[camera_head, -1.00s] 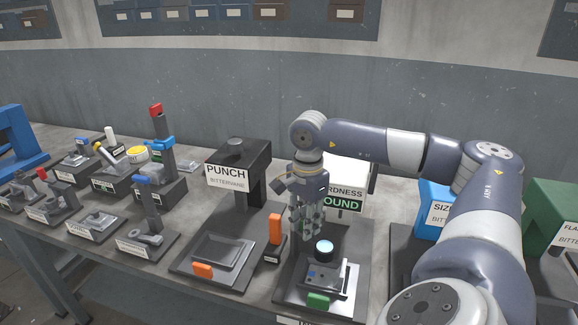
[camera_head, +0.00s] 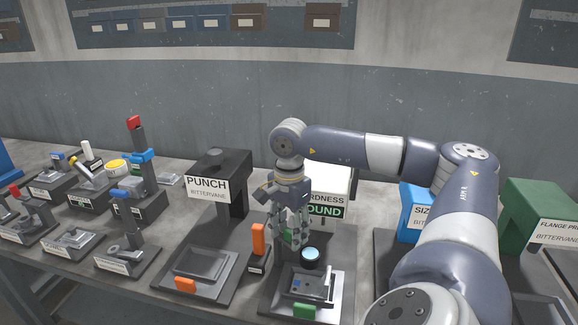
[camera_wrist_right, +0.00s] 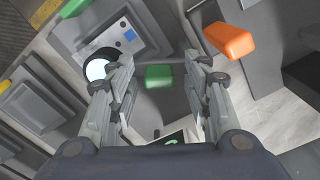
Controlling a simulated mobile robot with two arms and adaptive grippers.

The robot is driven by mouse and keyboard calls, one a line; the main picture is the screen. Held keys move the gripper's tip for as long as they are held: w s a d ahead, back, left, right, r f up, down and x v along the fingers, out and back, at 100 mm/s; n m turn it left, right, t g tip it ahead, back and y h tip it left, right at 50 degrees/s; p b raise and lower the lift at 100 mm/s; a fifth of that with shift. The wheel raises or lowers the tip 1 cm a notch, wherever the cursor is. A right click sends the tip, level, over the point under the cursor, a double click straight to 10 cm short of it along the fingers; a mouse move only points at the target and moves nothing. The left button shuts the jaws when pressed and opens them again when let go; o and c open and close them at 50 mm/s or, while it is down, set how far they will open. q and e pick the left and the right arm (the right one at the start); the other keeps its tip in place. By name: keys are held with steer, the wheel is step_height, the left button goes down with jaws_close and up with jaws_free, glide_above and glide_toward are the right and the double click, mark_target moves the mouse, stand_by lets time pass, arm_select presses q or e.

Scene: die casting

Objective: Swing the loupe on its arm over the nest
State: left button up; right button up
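The loupe (camera_head: 310,254) is a pale round lens in a dark ring. In the head view it stands above the back of the hardness station's metal nest plate (camera_head: 318,297). In the right wrist view the loupe (camera_wrist_right: 97,69) is at the left, partly behind a finger. A green block (camera_wrist_right: 158,76) lies between my right gripper's fingertips in that view, with visible gaps on both sides. My right gripper (camera_head: 289,238) points down, open, just left of the loupe; the green block shows among its fingers. Whether a finger touches the loupe cannot be told. My left gripper is out of view.
A green knob (camera_head: 304,310) is at the station's front. An orange upright handle (camera_head: 258,240) stands close left of the gripper, beside the punch (camera_head: 221,188). The hardness sign (camera_head: 327,206) is behind. The blue sizing block (camera_head: 413,211) and green flange press (camera_head: 540,220) stand right.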

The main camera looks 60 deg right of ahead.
step_height(320, 180, up, 12)
stand_by(0.7)
stand_by(0.8)
